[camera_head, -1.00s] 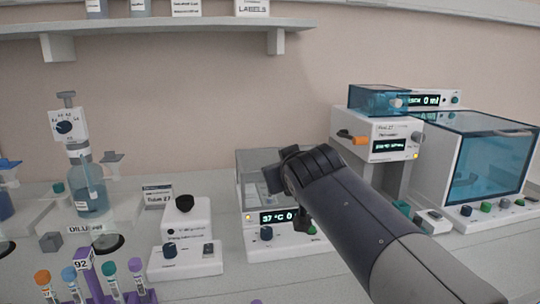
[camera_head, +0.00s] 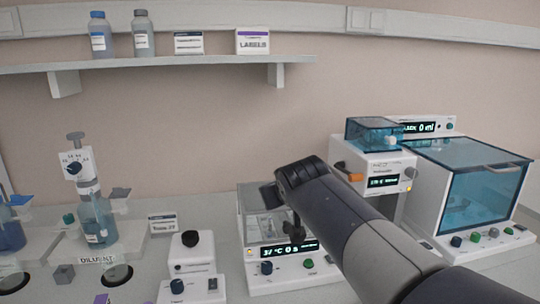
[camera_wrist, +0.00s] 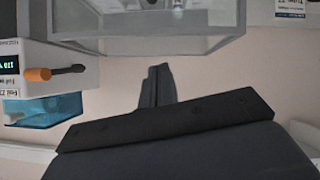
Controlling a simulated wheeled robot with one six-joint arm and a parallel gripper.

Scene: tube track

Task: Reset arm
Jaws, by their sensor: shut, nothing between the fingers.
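My arm reaches in from the lower right of the head view. My gripper (camera_head: 295,230) shows there as a small dark shape below the wrist, in front of the heating block's clear box. In the wrist view my gripper (camera_wrist: 158,72) shows its dark fingers together, with nothing between them. The white heating block (camera_head: 283,267), with a "37 °C" display and clear cover, stands behind and below the wrist. It cannot be told from this view how near the fingers are to its cover.
A white device with a blue lid and orange lever (camera_head: 384,172) and a blue-windowed cabinet (camera_head: 470,195) stand at right. A small mixer (camera_head: 192,265) and diluent bottle (camera_head: 96,222) stand at left. A shelf (camera_head: 150,64) with bottles runs above. Wall space between is clear.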

